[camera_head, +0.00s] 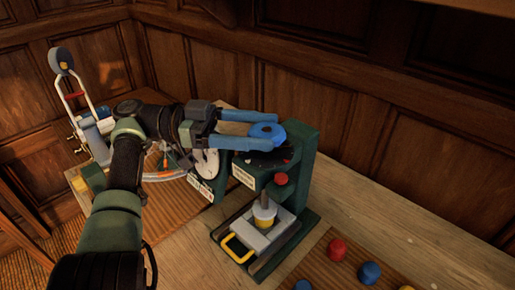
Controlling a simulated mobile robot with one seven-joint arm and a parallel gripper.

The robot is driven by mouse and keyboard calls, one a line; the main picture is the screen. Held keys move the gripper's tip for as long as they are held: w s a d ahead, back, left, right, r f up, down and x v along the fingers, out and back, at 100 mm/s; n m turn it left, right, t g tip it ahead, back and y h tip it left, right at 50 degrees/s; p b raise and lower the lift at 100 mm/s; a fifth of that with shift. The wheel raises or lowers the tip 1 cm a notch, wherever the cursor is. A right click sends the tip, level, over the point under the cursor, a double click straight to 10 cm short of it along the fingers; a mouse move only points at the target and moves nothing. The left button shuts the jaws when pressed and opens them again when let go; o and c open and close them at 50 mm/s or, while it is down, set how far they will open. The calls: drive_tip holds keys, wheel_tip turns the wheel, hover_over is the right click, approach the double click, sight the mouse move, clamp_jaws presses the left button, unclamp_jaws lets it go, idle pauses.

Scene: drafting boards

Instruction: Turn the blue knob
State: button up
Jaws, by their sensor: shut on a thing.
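The blue knob (267,131) is a round blue piece at the top of a dark green press-like machine (302,150). My gripper (276,130) reaches in from the left with its two blue fingers level. The fingers are shut on the blue knob, one on its far side and one on its near side. The knob's lower part is hidden behind the near finger.
A red knob (281,179) sits lower on the machine, above a tray with a yellow handle (237,249). A white device (95,135) stands at left. Wood panelling (400,140) rises behind.

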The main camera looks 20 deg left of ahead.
drive_tip(key=shift+r+m+g+b, duration=0.1)
drive_tip(key=shift+m+g+b, duration=0.35)
drive_tip(key=shift+b, duration=0.9)
drive_tip(key=o, duration=1.2)
drive_tip(key=shift+o, duration=0.2)
